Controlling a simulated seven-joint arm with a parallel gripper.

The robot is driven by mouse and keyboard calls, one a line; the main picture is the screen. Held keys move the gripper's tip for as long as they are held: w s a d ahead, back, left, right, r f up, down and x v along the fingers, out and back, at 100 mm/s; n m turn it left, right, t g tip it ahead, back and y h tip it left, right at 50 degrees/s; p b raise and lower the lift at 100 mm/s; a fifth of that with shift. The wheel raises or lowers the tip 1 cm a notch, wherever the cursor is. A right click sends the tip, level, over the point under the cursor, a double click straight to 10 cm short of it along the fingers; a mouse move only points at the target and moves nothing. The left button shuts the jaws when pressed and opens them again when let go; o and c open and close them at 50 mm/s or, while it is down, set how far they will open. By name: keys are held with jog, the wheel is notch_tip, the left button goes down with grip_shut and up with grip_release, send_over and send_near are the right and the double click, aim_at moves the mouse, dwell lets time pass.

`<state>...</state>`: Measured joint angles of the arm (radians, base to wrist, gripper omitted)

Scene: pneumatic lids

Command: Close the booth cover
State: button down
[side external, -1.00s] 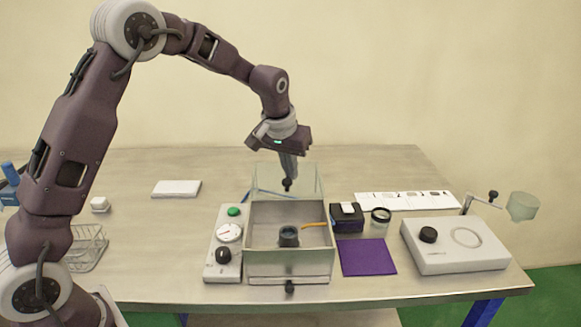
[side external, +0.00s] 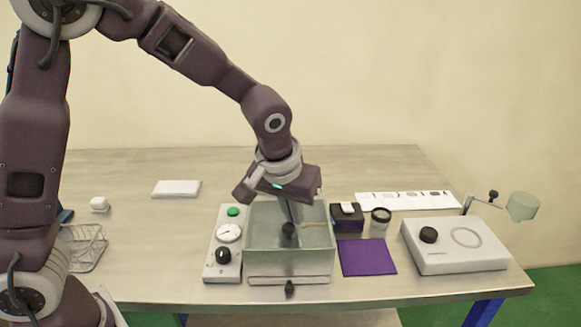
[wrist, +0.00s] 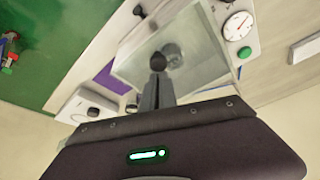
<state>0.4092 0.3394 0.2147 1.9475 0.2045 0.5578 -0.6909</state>
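The booth (side external: 290,262) is a clear greenish box in the middle of the table, with a small dark knob on its front. Its see-through cover (side external: 255,225) is tilted down over the opening; I cannot tell if its edge touches the rim. My gripper (side external: 289,222) is above the box, fingers pointing down, with the cover's dark knob (side external: 288,230) at its tips. In the wrist view the fingers (wrist: 156,75) are close together and appear shut on the knob (wrist: 158,61). A dark round cup (wrist: 172,50) shows faintly inside the box.
A control panel (side external: 224,243) with gauge, green button and black knob stands directly left of the booth. A purple mat (side external: 367,257), a dark block (side external: 346,217) and a small jar (side external: 380,221) are at the right. A white device (side external: 458,247) stands farther right.

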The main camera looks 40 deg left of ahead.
jog(key=shift+s+d+f, duration=0.15)
jog(key=shift+s, duration=0.15)
jog(key=w, duration=0.1)
jog(key=w+r, duration=0.1)
jog(key=w+a+r, duration=0.1)
jog(key=w, duration=0.1)
jog(key=shift+w+a, duration=0.1)
jog(key=a+v, duration=0.1)
jog(key=v, duration=0.7)
jog(key=s+a+r+m+h, duration=0.1)
jog(key=s+a+r, duration=0.1)
jog(key=s, duration=0.5)
jog(key=s+a+r, duration=0.1)
jog(key=s+r, duration=0.2)
jog(key=s, duration=0.3)
jog(key=s+a+f+m+t, duration=0.1)
jog(key=s+f, duration=0.3)
jog(key=s, duration=0.8)
jog(key=shift+s+m+t, duration=0.3)
jog(key=shift+m, duration=0.5)
